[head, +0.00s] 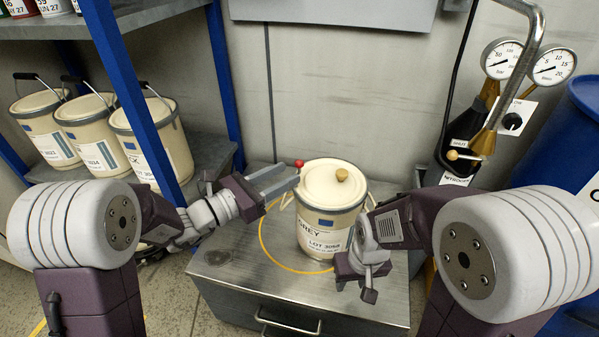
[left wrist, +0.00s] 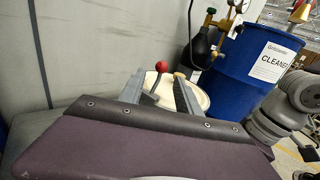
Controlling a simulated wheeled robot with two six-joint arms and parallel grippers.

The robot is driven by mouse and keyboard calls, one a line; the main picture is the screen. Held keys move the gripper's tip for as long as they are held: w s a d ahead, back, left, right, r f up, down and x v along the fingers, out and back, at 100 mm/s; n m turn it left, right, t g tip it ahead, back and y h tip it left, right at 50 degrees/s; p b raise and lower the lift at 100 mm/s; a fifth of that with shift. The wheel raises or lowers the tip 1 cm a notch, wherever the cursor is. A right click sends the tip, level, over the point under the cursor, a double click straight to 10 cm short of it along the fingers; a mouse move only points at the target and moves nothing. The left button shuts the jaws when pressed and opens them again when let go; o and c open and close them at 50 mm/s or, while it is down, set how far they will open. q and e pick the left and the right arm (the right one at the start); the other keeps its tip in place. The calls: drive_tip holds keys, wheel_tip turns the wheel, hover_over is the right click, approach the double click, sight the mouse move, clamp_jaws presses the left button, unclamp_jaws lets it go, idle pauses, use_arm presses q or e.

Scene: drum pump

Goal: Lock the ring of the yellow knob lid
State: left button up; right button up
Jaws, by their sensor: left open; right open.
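A cream pail (head: 327,228) labelled GREY stands upright on a metal cabinet top. Its pale lid (head: 322,185) has a yellow knob (head: 342,174) and a grey ring (head: 335,207) around the rim. A red ball (head: 299,163) sticks up at the rim's left side, and it also shows in the left wrist view (left wrist: 161,66). My left gripper (head: 290,173) is open, its fingertips close to the red ball; in the left wrist view the ball appears between the fingers (left wrist: 158,82). Whether they touch is unclear. My right gripper (head: 367,282) is in front of the pail's lower right, its fingers partly hidden.
The cabinet top (head: 235,268) has a yellow circle (head: 275,255) around the pail. A shelf with several pails (head: 90,125) and a blue post (head: 135,90) stands left. A pump pipe with gauges (head: 502,60) and a blue drum (head: 560,135) stand right.

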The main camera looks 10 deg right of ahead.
sight(299, 167)
use_arm(q)
drive_tip(key=b+x, duration=0.1)
drive_tip(key=x, duration=0.4)
drive_tip(key=shift+w, duration=0.1)
use_arm(e)
drive_tip(key=shift+f, duration=0.9)
